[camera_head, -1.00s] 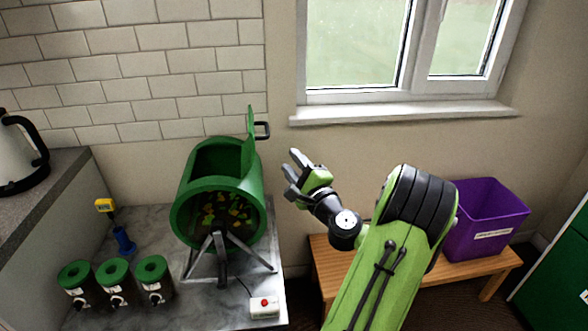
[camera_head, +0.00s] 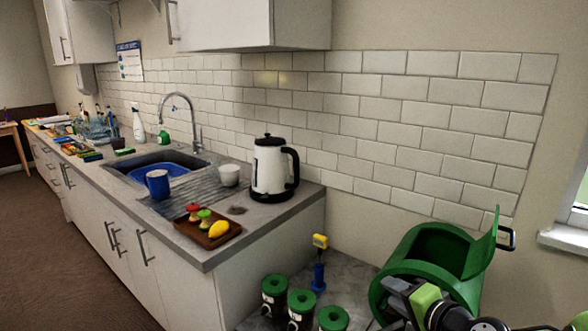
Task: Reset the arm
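My gripper (camera_head: 392,304) is at the bottom right, in front of the green drum. Its grey fingers look apart, with nothing seen between them, though the lower one is cut by the picture's edge. Part of my arm runs off the bottom right corner. The green drum composter (camera_head: 425,245) stands on a lower grey marble top with its lid (camera_head: 481,243) open. My gripper and arm hide much of its front.
Several green-lidded jars (camera_head: 302,303) and a yellow-and-blue tool (camera_head: 319,262) stand left of the drum. The counter holds a kettle (camera_head: 271,172), a wooden tray (camera_head: 208,234) with food, a blue mug (camera_head: 158,184) and a sink (camera_head: 150,163). Brown floor lies open at left.

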